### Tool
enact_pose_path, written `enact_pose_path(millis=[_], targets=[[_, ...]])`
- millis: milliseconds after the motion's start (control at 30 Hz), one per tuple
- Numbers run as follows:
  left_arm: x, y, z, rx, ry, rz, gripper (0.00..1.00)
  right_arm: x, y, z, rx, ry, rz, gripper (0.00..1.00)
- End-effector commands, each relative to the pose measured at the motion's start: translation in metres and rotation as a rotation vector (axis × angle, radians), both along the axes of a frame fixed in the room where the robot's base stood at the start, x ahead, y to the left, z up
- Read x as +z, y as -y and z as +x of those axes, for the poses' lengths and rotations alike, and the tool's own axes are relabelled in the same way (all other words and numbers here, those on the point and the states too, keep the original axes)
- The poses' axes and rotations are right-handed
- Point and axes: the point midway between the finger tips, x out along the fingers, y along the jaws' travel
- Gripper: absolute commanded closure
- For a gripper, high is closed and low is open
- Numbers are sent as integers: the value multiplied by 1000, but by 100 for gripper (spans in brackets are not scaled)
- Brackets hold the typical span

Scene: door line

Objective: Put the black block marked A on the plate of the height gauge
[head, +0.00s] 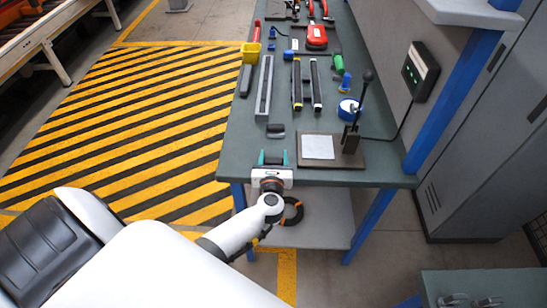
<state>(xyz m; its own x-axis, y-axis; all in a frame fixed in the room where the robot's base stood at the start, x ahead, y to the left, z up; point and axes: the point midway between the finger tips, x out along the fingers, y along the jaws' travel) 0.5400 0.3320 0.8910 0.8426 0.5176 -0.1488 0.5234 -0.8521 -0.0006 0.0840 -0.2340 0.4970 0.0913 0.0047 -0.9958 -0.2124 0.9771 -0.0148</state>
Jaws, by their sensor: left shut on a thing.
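The height gauge has a brown base (374,150), a white plate (318,147) and a dark upright post (357,112) with a round knob on top. The plate is bare. My left gripper (273,158) is at the near edge of the bench, left of the plate, its two teal fingers pointing away from me. It is shut on a small dark block (273,161), largely hidden between the fingers; I cannot read a letter on it. Another dark block (275,131) lies on the bench just beyond the gripper. My right gripper is out of view.
Long bars (297,85) and a grey channel (264,86) lie farther back on the bench (240,140). A blue tape roll (348,109) sits behind the gauge, whose cable runs to a wall display (421,71).

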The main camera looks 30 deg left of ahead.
Motion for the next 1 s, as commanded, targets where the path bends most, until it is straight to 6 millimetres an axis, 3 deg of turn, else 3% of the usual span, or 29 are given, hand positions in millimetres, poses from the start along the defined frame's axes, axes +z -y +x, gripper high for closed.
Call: enact_pose_path(millis=[133,167,300,700,1000], targets=[[-4,0,0,0,1,0,77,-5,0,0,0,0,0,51],[-5,0,0,0,-1,-1,44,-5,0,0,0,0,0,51],[-4,0,0,0,-1,0,24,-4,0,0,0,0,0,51],[-3,0,0,-3,-2,3,24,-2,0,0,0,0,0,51],[1,30,-50,1,-1,-8,24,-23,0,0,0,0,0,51]])
